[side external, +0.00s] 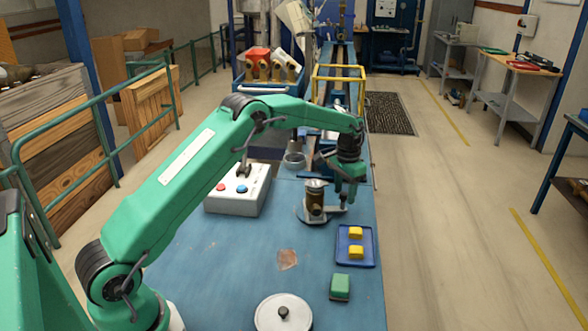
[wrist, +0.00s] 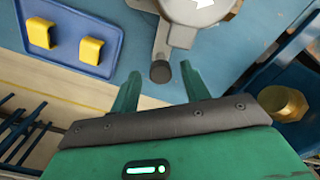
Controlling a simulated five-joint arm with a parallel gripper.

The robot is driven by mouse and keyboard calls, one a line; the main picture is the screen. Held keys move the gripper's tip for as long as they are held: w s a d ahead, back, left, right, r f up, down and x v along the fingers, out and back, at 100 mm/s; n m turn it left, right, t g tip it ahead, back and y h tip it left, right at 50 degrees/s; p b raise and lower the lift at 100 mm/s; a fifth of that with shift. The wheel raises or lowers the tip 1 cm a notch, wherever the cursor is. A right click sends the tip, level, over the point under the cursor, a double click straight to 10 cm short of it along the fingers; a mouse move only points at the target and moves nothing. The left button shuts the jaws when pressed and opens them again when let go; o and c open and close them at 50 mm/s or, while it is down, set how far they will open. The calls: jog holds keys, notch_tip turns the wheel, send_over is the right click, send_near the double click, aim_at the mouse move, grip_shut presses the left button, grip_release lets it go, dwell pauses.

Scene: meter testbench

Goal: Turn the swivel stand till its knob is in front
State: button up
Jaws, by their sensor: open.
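The swivel stand (side external: 306,215) is a round grey base on the blue bench, carrying a brass meter body (side external: 315,200) with a pale top. Its short arm points right in the side view and ends in a dark knob, seen in the wrist view (wrist: 160,72). My gripper (side external: 346,200) points down at the stand's right side. In the wrist view its jaws are open, with the knob appearing between the fingertips; contact cannot be told.
A blue tray (side external: 368,262) with two yellow blocks lies nearer the camera, with a green block (side external: 340,287) before it. A round lid (side external: 270,318) with a black knob is at the front. A button box (side external: 225,203) stands left. A brass piece (wrist: 283,103) shows right in the wrist view.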

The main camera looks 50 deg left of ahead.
grip_shut()
jog(key=shift+s+d+m, duration=0.55)
jog(key=shift+d+m, duration=0.15)
jog(key=shift+m, duration=0.5)
grip_release()
jog(key=shift+r, duration=0.15)
notch_tip(320, 180, up, 8)
jog(key=shift+f, duration=0.2)
